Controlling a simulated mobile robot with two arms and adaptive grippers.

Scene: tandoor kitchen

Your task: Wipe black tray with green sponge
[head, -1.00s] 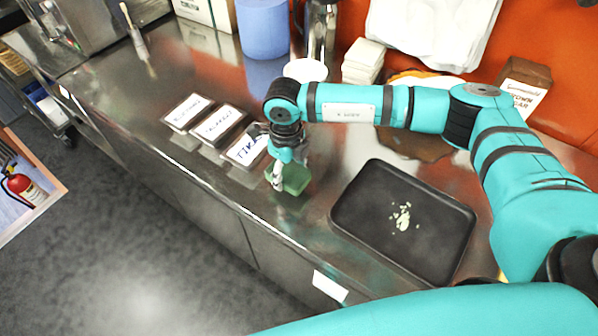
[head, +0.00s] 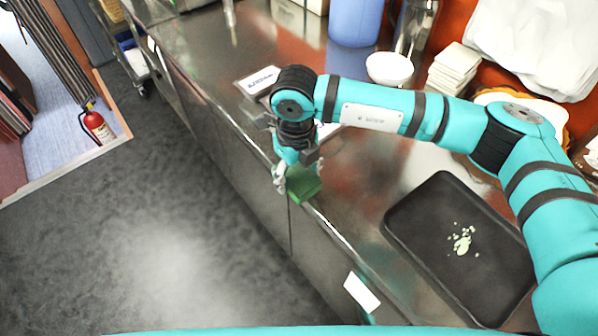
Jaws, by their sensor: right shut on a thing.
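My right gripper (head: 281,178) is shut on the green sponge (head: 304,184) at the front edge of the steel counter. The sponge is left of the black tray, clear of it. I cannot tell whether the sponge touches the counter. The black tray (head: 420,217) lies flat on the counter at the lower right, with pale crumbs (head: 462,240) near its middle. My left gripper is not in view.
A white bowl (head: 389,68), a blue container (head: 355,22) and stacked white napkins (head: 454,66) stand at the back of the counter. A label card (head: 257,80) lies behind my right arm. Open floor lies left of the counter.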

